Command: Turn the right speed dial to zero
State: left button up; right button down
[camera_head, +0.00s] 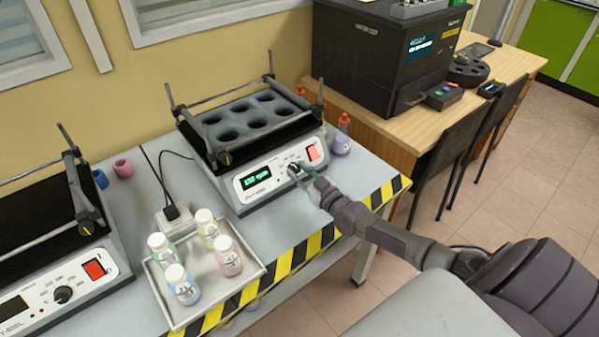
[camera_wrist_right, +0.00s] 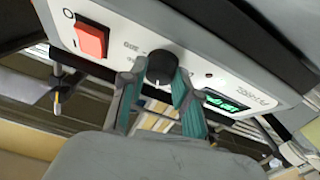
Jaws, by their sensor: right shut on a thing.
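The right shaker (camera_head: 262,150) stands on the grey table with its green display (camera_head: 256,177) lit. The display seems to read 150 rpm. Its black speed dial (camera_wrist_right: 162,67) shows in the right wrist view, between the two fingers. My right gripper (camera_wrist_right: 160,88) is shut on the dial, a finger on each side. A white mark shows on the dial's edge. My left gripper is not in view.
A red power switch (camera_head: 312,152) sits right of the dial; it also shows in the wrist view (camera_wrist_right: 91,40). A metal tray (camera_head: 205,303) with several capped bottles stands in front. A second shaker (camera_head: 70,268) is at the left.

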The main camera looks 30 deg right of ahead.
jog(key=shift+d+f+n+y+b, duration=0.1)
jog(key=shift+n+y+b, duration=0.6)
jog(key=shift+n, duration=0.4)
jog(key=n+g+y+b, duration=0.1)
jog(key=n+b, duration=0.1)
jog(key=n, duration=0.1)
jog(key=shift+d, duration=0.1)
jog(key=n+g+y+b, duration=0.1)
jog(key=n+y, duration=0.1)
jog(key=n, duration=0.3)
jog(key=shift+w+d, duration=0.1)
jog(key=shift+d, duration=0.05)
jog(key=shift+r+n+g+y, duration=0.25)
jog(key=shift+n+g+y, duration=0.3)
jog(key=shift+n, duration=0.45)
jog(key=shift+r+n+g, duration=0.1)
jog(key=shift+n+g, duration=0.35)
jog(key=shift+n, duration=0.55)
jog(key=shift+n+g+y+p, duration=0.35)
jog(key=shift+n+g+p, duration=0.45)
jog(key=shift+n, duration=0.9)
